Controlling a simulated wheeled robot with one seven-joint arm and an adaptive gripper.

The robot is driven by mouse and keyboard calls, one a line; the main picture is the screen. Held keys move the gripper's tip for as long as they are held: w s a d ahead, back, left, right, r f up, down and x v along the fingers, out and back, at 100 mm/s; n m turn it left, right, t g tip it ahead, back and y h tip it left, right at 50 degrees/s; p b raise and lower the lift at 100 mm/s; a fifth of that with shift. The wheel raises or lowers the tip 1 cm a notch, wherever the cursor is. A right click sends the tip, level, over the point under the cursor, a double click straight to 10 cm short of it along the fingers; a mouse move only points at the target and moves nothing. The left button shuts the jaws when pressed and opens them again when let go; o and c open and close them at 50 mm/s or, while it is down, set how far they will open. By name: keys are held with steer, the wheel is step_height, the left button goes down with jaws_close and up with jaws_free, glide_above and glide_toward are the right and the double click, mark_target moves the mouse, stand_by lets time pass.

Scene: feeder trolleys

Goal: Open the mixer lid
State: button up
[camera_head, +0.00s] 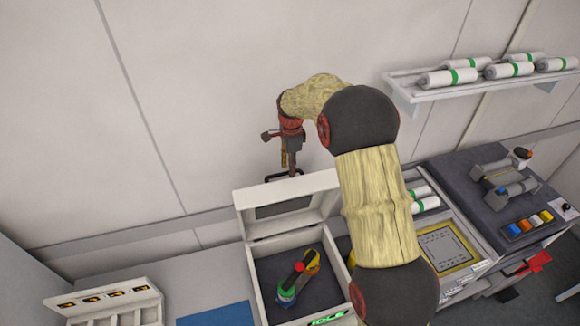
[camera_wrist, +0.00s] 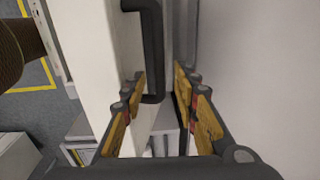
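The mixer is a white box (camera_head: 258,290) in the lower middle of the head view. Its lid (camera_head: 326,184), a white frame with a dark window, stands raised at the back edge, so the dark inside with coloured round parts (camera_head: 292,284) shows. A black bar handle (camera_head: 283,177) is at the lid's top edge; it also shows in the wrist view (camera_wrist: 152,45), along the white lid panel (camera_wrist: 85,60). My gripper (camera_head: 290,158) is at the handle, pointing down. In the wrist view its yellow-padded fingers (camera_wrist: 160,85) are apart, with the handle's end seen between them; contact is unclear.
A wall shelf (camera_head: 420,93) with white cylinders is at the upper right. A dark-topped console with coloured buttons (camera_head: 528,224) stands at the right. A white divided tray (camera_head: 105,300) and a blue mat (camera_head: 215,315) lie at the lower left. The wall is close behind my gripper.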

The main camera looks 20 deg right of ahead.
steer(key=shift+f, duration=0.45)
steer(key=shift+c, duration=0.2)
steer(key=c, duration=0.7)
jaws_close()
